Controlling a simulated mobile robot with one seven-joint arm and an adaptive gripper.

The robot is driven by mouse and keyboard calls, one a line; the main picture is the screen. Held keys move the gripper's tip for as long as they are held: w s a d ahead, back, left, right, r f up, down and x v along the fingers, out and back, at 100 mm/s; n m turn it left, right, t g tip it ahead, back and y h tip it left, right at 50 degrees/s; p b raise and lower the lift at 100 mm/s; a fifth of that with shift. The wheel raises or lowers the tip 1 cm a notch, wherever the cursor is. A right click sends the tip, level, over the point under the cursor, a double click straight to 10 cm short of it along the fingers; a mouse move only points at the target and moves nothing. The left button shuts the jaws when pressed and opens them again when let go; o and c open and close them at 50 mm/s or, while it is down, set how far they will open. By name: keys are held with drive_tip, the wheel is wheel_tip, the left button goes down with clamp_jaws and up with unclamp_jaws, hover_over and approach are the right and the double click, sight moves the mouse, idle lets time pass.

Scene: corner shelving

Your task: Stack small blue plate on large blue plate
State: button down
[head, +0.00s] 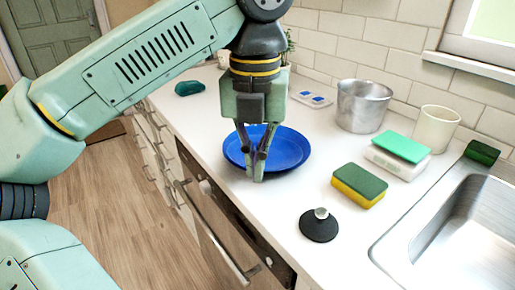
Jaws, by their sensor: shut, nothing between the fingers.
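A round blue plate (291,148) lies on the white counter, near its front edge. Only one plate outline is clear; I cannot tell whether a second, smaller blue plate rests inside it, since my gripper covers part of the middle. My gripper (258,177) points down in front of the plate in the head view, with its fingertips together near the plate's front rim. It is shut and holds nothing. Whether the fingertips touch the plate or counter is not clear.
A green and yellow sponge (360,186), a black stopper (319,226) and a sink (455,235) are on the right. A metal pot (364,106) and beige cup (434,130) stand at the back. A teal object (190,88) lies farther left. Counter between plate and stopper is clear.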

wheel_tip(320, 180, down, 6)
drive_tip(key=shift+r+p, duration=0.1)
drive_tip(key=shift+p, duration=0.2)
drive_tip(key=w, duration=0.1)
drive_tip(key=w+p, duration=0.1)
drive_tip(key=w, duration=0.1)
drive_tip(key=shift+d, duration=0.35)
drive_tip(key=shift+w+f, duration=0.25)
drive_tip(key=shift+w, duration=0.25)
drive_tip(key=shift+w+d, duration=0.1)
drive_tip(key=shift+w, duration=0.3)
drive_tip(key=w, duration=0.3)
drive_tip(key=shift+w+d, duration=0.25)
drive_tip(key=shift+w, duration=0.1)
drive_tip(key=shift+s, duration=0.15)
